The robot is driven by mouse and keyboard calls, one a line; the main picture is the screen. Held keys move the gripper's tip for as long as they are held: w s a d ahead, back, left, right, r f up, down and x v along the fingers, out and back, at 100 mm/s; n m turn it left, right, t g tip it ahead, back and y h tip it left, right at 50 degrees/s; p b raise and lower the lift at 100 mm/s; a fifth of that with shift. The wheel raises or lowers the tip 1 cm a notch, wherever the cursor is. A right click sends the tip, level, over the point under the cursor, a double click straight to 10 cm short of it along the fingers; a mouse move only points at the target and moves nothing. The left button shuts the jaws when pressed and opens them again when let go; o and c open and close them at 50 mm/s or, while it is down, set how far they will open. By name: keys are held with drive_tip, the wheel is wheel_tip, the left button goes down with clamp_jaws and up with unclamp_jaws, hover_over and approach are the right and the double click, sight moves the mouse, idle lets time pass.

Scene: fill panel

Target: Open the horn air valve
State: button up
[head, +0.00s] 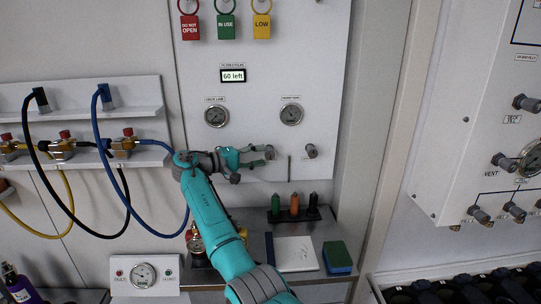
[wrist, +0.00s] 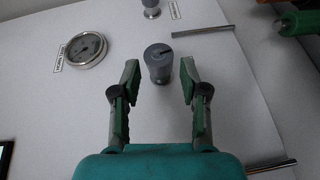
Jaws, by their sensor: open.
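A grey round valve knob (wrist: 158,62) with a dark mark on its top stands between the fingertips of my gripper (wrist: 159,76) in the wrist view. My gripper is open, with a finger on each side of the knob and visible gaps to both. In the head view my gripper (head: 252,158) is at the lower part of the white panel and partly covers this area. A second grey knob (head: 311,151) is to the right; a knob also shows at the top of the wrist view (wrist: 150,9). The labels are too small to tell which is the horn air valve.
Two gauges (head: 216,115) (head: 291,115) sit above the knobs. Thin metal bars (wrist: 202,29) stick out beside them. Below is a shelf with green, orange and black bottles (head: 294,207), paper (head: 295,254) and a sponge (head: 337,257). Hoses (head: 62,205) hang at left.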

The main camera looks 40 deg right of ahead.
drive_tip(key=v, duration=0.5)
drive_tip(key=shift+a, duration=0.35)
drive_tip(key=shift+w+a, duration=0.1)
